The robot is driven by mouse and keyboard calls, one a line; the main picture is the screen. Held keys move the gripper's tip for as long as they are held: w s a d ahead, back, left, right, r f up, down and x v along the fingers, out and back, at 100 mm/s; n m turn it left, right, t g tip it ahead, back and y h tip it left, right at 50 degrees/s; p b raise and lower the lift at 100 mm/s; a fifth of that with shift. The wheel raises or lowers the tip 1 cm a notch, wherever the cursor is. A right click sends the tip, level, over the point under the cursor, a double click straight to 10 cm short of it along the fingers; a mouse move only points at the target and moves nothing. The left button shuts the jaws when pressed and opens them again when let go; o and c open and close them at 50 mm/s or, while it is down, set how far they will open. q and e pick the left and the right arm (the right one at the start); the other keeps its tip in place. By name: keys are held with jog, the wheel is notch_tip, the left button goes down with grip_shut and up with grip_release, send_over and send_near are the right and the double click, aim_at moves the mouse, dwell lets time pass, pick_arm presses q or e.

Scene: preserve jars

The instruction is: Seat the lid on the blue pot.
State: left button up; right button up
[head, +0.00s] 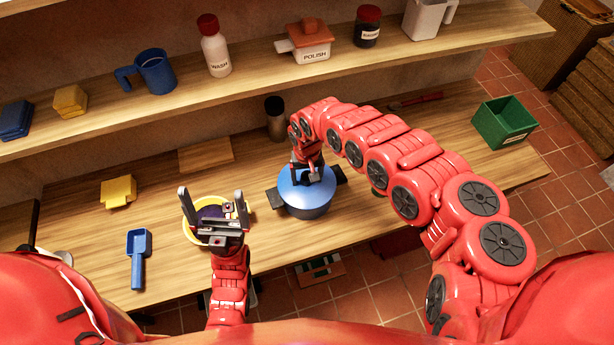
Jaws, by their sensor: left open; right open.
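My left gripper (212,208) is open, fingers pointing up the picture, over a yellow bowl (187,232) with dark contents, left of the pot.
A blue scoop (138,256) and yellow block (118,191) lie to the left. A dark-capped bottle (275,117) and wooden board (206,155) are behind. A green bin (503,122) is far right. The upper shelf holds a blue mug (155,71) and a polish container (310,46).

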jog(key=shift+w+r, duration=0.15)
jog(key=shift+r, duration=0.4)
notch_tip(320, 180, up, 16)
jog(key=p, duration=0.2)
jog(key=shift+r, duration=0.2)
